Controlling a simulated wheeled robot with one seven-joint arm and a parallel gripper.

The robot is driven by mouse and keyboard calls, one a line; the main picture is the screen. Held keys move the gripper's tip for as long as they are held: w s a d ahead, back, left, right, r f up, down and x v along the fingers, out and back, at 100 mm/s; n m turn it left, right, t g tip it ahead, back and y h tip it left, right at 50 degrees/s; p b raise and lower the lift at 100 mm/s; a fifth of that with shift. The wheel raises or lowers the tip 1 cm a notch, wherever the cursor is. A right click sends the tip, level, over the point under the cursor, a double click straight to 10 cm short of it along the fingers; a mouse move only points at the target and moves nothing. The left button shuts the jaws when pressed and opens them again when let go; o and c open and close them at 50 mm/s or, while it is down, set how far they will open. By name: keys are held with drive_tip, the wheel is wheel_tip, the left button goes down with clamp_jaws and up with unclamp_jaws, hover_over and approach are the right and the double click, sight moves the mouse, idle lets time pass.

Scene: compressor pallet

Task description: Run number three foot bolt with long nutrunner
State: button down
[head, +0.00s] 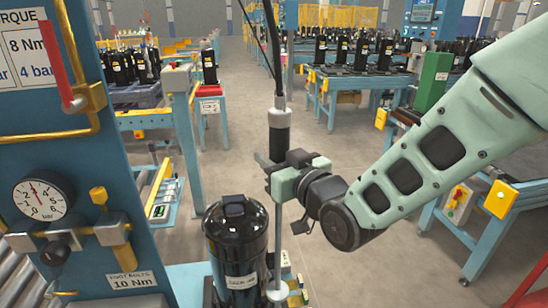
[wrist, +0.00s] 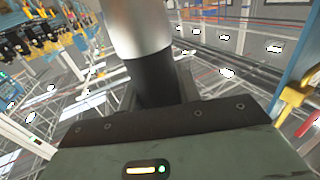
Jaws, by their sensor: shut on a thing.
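The long nutrunner (head: 279,118) hangs upright from a dark cable, with a black and silver body and a thin shaft running down. In the wrist view the nutrunner (wrist: 142,35) rises silver and black between the fingers. Its shaft reaches down just right of a glossy black compressor (head: 236,250) with a white label. A pale collar shows at the shaft's lower end, near the compressor's base. The foot bolt and the bit's contact with it are too small or hidden to tell.
A blue panel (head: 75,150) on the left carries a pressure gauge (head: 40,198), a red-handled lever (head: 62,60) and a "FOOT BOLTS 10 Nm" label (head: 133,280). Benches with several black compressors (head: 370,52) stand behind. Grey floor is open between the benches.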

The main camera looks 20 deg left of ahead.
drive_tip(key=shift+f+b, duration=1.8)
drive_tip(key=shift+b, duration=0.1)
idle(2.2)
drive_tip(key=shift+r, duration=0.1)
drive_tip(key=shift+r+p, duration=1.05)
drive_tip(key=shift+r, duration=1.6)
